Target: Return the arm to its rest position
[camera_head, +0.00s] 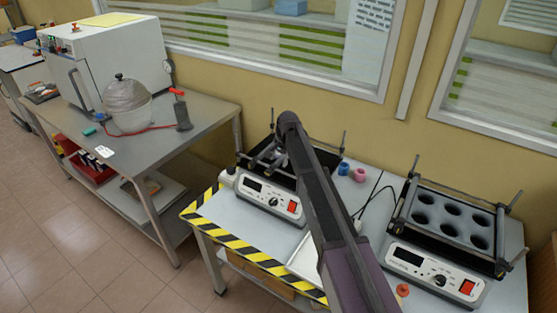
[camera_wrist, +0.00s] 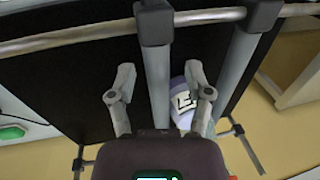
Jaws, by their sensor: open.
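My arm (camera_head: 330,215) reaches across the bench to the left shaker (camera_head: 270,197). My gripper (camera_head: 272,157) is over this shaker's frame, small and partly hidden in the head view. In the wrist view my gripper (camera_wrist: 160,80) has its two fingers spread apart. A bottle with a white and violet label (camera_wrist: 184,103) shows behind the right finger, partly covered by it. I cannot tell its exact distance from the fingers. Grey clamp bars (camera_wrist: 157,75) of the shaker show close to the fingers.
A right shaker (camera_head: 434,272) with a rack of several round holes stands on the same bench. Small pink (camera_head: 343,168) and blue (camera_head: 359,174) items lie between the shakers. A steel table (camera_head: 195,125) with a white oven (camera_head: 120,60) is at left. Open floor lies at front left.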

